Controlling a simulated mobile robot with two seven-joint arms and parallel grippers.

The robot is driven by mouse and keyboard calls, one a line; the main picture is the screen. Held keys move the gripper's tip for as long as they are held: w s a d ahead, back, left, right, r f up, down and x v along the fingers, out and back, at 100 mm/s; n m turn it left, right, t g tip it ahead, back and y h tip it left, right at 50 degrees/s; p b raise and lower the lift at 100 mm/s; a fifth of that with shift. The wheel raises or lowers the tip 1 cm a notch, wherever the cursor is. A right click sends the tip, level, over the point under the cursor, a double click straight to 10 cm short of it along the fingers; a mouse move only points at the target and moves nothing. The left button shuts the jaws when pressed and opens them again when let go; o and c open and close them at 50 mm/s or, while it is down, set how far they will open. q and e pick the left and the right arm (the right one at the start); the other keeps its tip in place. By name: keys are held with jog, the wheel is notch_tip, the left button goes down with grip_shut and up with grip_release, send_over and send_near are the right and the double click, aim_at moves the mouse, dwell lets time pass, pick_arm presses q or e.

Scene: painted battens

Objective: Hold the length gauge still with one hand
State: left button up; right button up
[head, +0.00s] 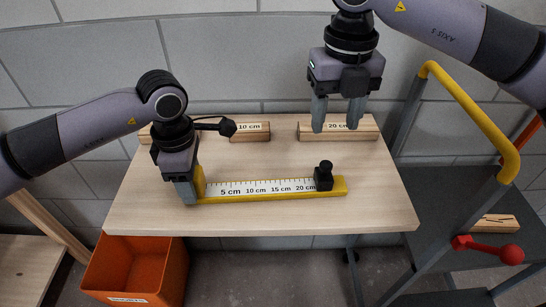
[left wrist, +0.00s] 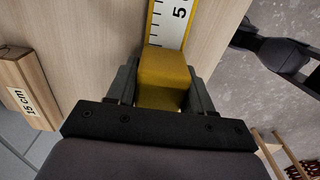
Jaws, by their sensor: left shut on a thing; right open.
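The length gauge (head: 266,189) is a yellow bar with a white scale marked 5 cm to 20 cm, lying along the front part of the table. A black slider with a knob (head: 324,177) sits near its right end, by the 20 cm mark. My left gripper (head: 187,190) is shut on the gauge's yellow left end block; the left wrist view shows this block (left wrist: 163,72) between the two fingers. My right gripper (head: 338,115) is open and empty, above the batten labelled 20 cm (head: 366,130) at the back right; its fingers partly hide that batten.
A batten labelled 10 cm (head: 250,133) lies at the back middle of the table (head: 370,215). Another batten, labelled 15 cm (left wrist: 27,95), shows in the left wrist view. An orange bin (head: 135,270) is below the front left edge. A grey cart with a yellow rail (head: 470,120) stands right.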

aim_at(327, 164)
notch_tip(327, 164, down, 10)
jog(key=m, duration=1)
jog(key=shift+r, duration=0.1)
dwell(0.4)
